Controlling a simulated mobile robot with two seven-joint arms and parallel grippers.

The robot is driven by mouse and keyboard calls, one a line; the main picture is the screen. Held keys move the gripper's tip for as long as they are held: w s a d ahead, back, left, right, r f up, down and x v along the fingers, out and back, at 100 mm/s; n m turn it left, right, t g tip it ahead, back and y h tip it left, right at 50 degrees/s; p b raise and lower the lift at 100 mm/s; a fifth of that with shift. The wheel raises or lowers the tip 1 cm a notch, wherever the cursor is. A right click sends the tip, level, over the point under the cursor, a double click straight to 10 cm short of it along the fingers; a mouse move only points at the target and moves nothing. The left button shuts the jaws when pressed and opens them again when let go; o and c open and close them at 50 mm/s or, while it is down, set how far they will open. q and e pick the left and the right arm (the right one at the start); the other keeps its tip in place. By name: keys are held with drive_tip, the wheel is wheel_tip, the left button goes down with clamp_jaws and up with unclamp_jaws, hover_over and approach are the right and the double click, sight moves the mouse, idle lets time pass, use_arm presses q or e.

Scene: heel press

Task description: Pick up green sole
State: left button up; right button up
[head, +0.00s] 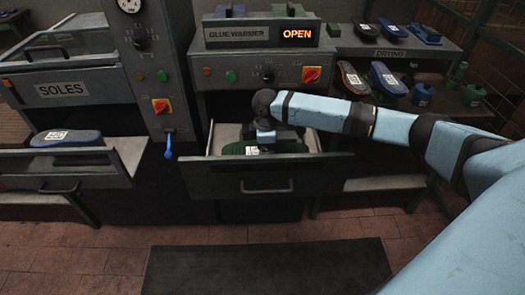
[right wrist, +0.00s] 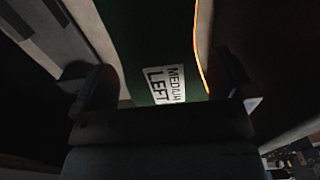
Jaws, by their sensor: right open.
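A green sole (head: 236,148) with a white label lies in the open drawer (head: 215,182) under the GLUE WARMER sign. My right gripper (head: 264,138) is over this drawer, pointing down, and hides part of the contents. In the right wrist view the green sole (right wrist: 152,35) shows a label reading MEDIUM LEFT and a glowing orange edge. My right gripper (right wrist: 168,82) is open, with one finger on each side of the sole. I cannot tell whether the fingers touch it. My left gripper is not in view.
The glue warmer's lit sign (head: 299,34) reads OPEN. A blue sole (head: 68,137) lies in the open SOLES drawer at left. The DRYING shelf (head: 395,54) at right holds several soles. A dark mat (head: 265,270) lies on the floor in front.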

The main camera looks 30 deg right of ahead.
drive_tip(key=c, duration=0.7)
drive_tip(key=shift+c, duration=0.2)
